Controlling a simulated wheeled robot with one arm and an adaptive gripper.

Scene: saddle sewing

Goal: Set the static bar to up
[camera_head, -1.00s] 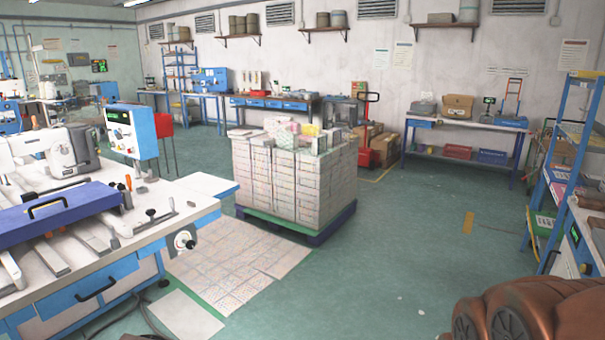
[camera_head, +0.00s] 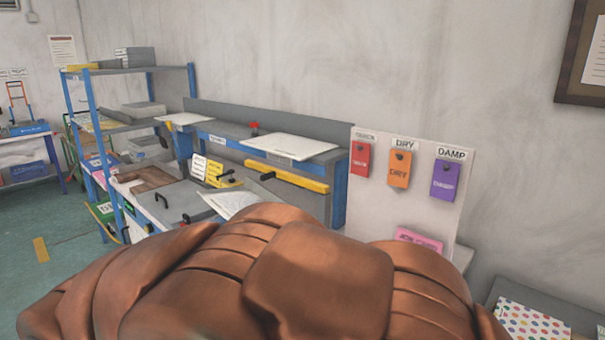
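Nothing in view is clearly marked as the static bar. A yellow bar (camera_head: 286,177) lies along the back of the grey bench at the centre, slanting down to the right in the picture. A small black-handled part shows near its left end. I cannot tell whether this is the static bar, or what setting it has. My gripper is not in view.
A blue-framed shelf unit (camera_head: 79,123) stands at the left. A white board (camera_head: 423,202) with red, orange and purple tags, labelled DRY and DAMP among others, stands at the right. Open green floor (camera_head: 70,262) shows at the far left.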

